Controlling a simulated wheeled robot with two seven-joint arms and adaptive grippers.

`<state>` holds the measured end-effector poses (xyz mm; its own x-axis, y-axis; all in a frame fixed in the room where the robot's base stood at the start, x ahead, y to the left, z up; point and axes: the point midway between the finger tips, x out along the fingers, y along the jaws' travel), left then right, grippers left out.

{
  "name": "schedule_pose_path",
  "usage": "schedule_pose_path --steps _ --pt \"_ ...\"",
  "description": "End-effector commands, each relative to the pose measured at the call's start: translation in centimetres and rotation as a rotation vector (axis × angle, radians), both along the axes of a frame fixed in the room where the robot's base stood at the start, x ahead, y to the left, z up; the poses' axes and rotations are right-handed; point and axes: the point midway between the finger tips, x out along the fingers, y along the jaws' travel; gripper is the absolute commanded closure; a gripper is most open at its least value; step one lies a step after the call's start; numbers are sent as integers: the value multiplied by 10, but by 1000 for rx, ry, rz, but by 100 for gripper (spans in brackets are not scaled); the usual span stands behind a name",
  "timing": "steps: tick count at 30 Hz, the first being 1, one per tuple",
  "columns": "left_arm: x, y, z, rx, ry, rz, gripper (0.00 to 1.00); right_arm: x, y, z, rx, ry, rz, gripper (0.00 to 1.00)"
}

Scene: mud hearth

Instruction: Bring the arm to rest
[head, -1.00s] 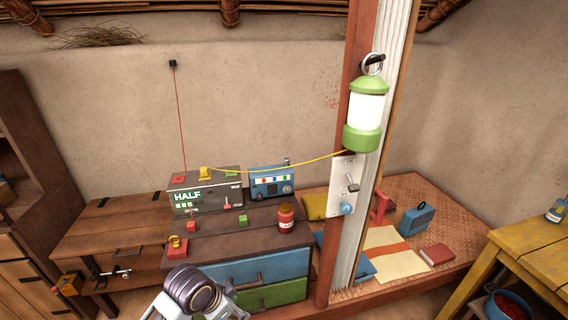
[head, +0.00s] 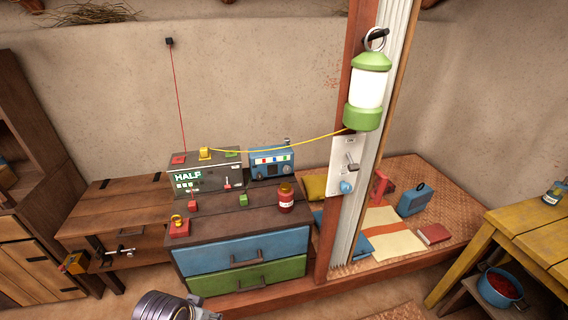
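Part of one of my arms (head: 165,306) shows at the bottom edge, left of the middle, in front of the drawer chest (head: 240,252). Only a dark ringed joint and a pale link are visible. No gripper fingers show, so neither gripper can be seen. The arm appears apart from the furniture and carries nothing that I can see.
A grey box reading HALF (head: 205,178), a blue radio (head: 271,163) and a red jar (head: 286,197) stand on the chest. A green lantern (head: 368,90) hangs on a post with a switch plate (head: 347,168). A yellow table (head: 520,230) stands right.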

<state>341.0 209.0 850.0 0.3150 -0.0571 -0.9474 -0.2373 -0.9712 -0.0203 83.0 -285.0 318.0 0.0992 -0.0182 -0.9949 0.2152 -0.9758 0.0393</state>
Motion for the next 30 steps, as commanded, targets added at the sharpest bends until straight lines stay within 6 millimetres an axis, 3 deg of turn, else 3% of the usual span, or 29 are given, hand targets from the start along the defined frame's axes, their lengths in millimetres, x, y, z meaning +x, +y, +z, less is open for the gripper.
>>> schedule_pose_path --steps 8,17,25,30 --pt "-14 14 -3 16 13 73 53 0 0 0 0 0 0 49" --pt "-7 14 -32 18 22 73 53 1 0 0 0 -1 0 49" --pt "0 13 -69 21 35 71 53 4 0 0 0 -4 0 49" --pt "4 13 -111 24 49 68 53 4 0 0 0 -4 0 49"
